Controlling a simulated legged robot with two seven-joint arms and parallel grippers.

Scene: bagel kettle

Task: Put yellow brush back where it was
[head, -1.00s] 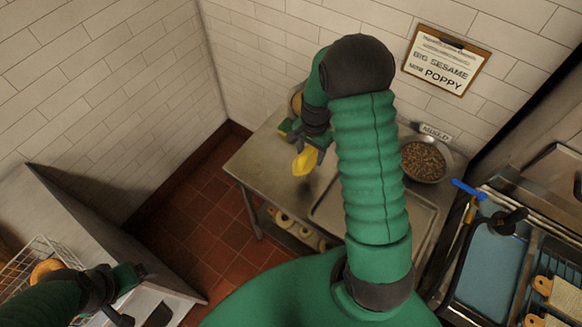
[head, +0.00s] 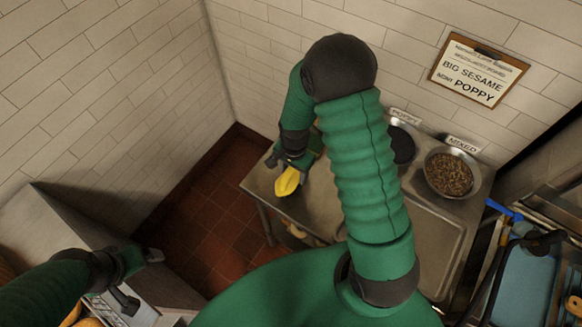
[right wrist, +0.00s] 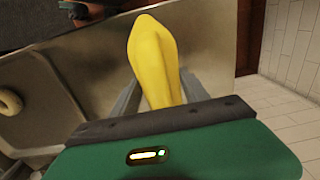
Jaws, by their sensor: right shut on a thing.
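The yellow brush (head: 287,182) is in my right gripper (head: 290,170), over the left end of the steel table (head: 326,205). In the right wrist view the brush (right wrist: 154,55) shows as a smooth yellow piece between the two fingers (right wrist: 155,95), which are shut on it. Its bristles cannot be made out. My left gripper (head: 138,275) is at the lower left beside a pale cabinet or counter; its fingers look apart and I see nothing between them.
A bowl of mixed seeds (head: 452,174) and a dark poppy bowl (head: 401,146) stand at the table's back. A sheet tray (head: 436,235) lies on the table. A blue-lined tub (head: 528,285) and blue-handled tool (head: 503,209) are at right. Red floor (head: 215,225) is open left.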

